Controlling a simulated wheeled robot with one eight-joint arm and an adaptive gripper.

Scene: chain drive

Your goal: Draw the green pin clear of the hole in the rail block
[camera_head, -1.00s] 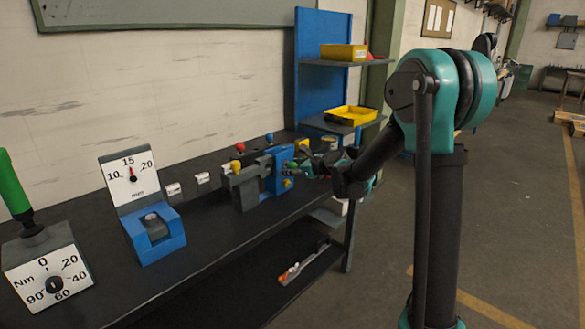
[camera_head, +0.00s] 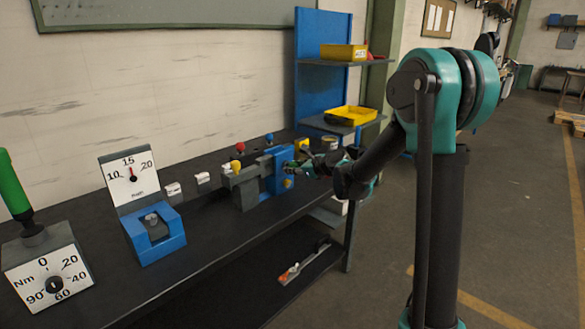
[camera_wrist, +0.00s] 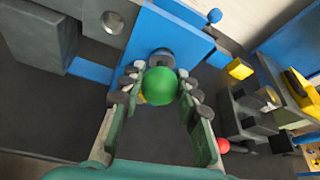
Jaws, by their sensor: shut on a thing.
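The green pin's round knob (camera_wrist: 160,86) sits between the fingers of my gripper (camera_wrist: 161,92) in the wrist view. My gripper is shut on it. A grey round collar (camera_wrist: 162,57) shows just behind the knob, against the face of the blue rail block (camera_wrist: 178,30). The pin's shank and the hole are hidden behind the knob, so I cannot tell how deep the pin sits. In the head view my gripper (camera_head: 303,163) is at the right face of the blue rail block (camera_head: 277,172), and the knob is hard to make out.
Knobs in yellow (camera_head: 236,165), red (camera_head: 240,147) and blue (camera_head: 269,137) stand around the block. A blue dial gauge stand (camera_head: 158,243) and a torque tester (camera_head: 50,275) are on the bench at left. A shelf with yellow trays (camera_head: 350,116) stands behind. The floor at right is open.

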